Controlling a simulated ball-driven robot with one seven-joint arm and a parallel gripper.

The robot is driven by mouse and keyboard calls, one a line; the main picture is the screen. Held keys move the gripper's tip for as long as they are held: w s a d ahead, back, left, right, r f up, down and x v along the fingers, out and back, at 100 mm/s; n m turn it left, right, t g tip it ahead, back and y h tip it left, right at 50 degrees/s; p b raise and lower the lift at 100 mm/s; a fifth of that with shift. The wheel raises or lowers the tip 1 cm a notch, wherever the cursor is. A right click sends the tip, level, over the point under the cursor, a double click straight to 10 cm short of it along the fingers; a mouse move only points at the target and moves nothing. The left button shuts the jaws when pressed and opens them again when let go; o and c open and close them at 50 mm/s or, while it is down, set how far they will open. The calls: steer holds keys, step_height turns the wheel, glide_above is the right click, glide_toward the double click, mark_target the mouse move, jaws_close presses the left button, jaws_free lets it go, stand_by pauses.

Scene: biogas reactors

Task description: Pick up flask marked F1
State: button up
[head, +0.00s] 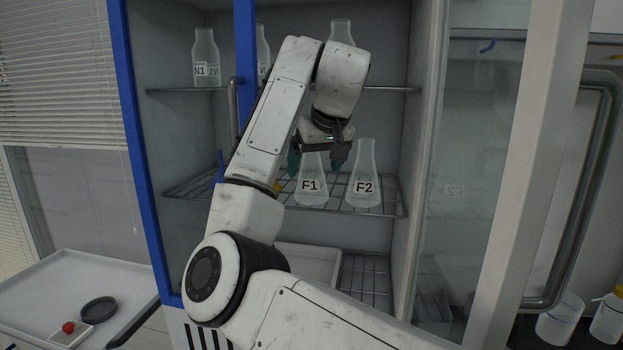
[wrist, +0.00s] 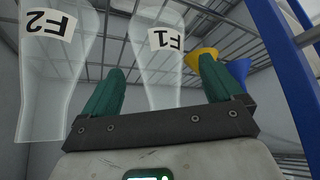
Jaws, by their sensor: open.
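The flask marked F1 (head: 311,196) is clear and conical, and stands upright on the middle wire shelf, its label facing out. My gripper (head: 316,166) is open at the neck of F1, with one green finger on each side. In the wrist view, F1 (wrist: 164,73) shows upside down between the two spread fingers of my gripper (wrist: 161,64). Gaps show on both sides there, so the fingers do not appear to touch it. My gripper hides the top of F1 in the head view.
A similar flask marked F2 (head: 364,190) stands close to the right of F1. Yellow and blue funnel-like items (wrist: 203,56) are beside F1 in the wrist view. A bottle marked N1 (head: 206,58) is on the upper shelf. The blue cabinet frame (head: 143,170) is at left.

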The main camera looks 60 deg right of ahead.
steer(key=shift+x, duration=1)
steer(key=c, duration=1.2)
